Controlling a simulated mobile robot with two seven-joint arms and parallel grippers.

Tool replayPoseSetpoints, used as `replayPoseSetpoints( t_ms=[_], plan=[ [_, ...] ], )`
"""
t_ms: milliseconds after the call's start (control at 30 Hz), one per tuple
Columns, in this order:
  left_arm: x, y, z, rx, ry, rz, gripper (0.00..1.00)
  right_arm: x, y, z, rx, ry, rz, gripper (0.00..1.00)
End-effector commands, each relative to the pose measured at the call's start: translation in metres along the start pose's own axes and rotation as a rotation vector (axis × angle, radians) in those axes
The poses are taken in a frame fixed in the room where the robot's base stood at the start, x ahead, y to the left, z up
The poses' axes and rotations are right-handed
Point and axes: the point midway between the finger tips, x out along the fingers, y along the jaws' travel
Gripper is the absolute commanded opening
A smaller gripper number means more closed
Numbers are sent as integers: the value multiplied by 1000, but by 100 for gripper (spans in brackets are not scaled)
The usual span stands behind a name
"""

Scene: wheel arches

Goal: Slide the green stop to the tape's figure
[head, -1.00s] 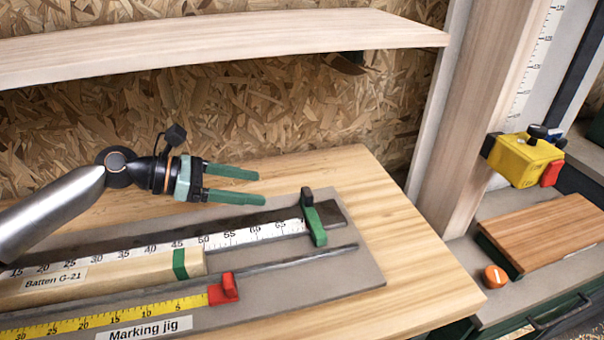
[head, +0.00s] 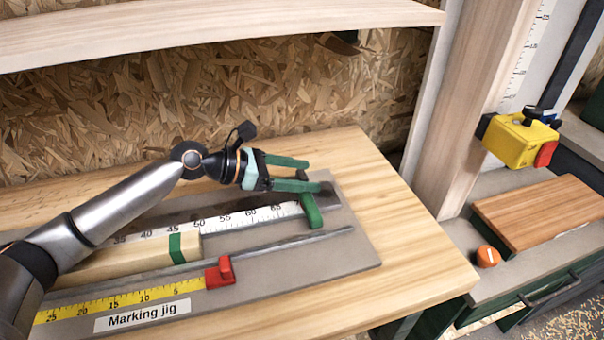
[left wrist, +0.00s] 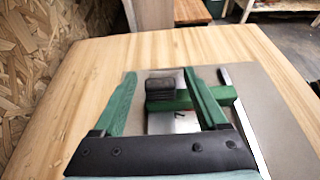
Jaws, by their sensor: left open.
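The green stop (head: 311,210) sits across the white scale (head: 235,220) near the right end of the marking jig (head: 345,245). In the left wrist view the green stop (left wrist: 217,95) and its dark knob (left wrist: 160,88) show, with the knob between the fingers. My left gripper (head: 312,174) is open, its green fingers reaching to the stop's far end; I cannot tell whether they touch it. The yellow tape (head: 120,299) lies along the jig's front, ending at a red block (head: 220,273). My right gripper is not in view.
A pale batten (head: 140,257) with a green band lies in the jig. A wooden shelf (head: 220,25) hangs above. To the right are a yellow block (head: 515,143) on an upright, a wooden board (head: 545,205) and an orange knob (head: 487,256).

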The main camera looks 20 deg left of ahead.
Motion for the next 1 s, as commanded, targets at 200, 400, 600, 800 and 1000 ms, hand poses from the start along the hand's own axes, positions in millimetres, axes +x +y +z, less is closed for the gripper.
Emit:
replayPoseSetpoints(
  t_ms=[200,400,600,800,1000],
  plan=[
    [3,0,0,1,1,1,75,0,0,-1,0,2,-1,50],
    [3,0,0,1,1,0,65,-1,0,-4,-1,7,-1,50],
    [3,0,0,1,1,0,42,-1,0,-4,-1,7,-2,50],
    [3,0,0,0,1,0,20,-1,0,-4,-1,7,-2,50],
    [3,0,0,0,1,0,0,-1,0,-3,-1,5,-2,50]
  ],
)
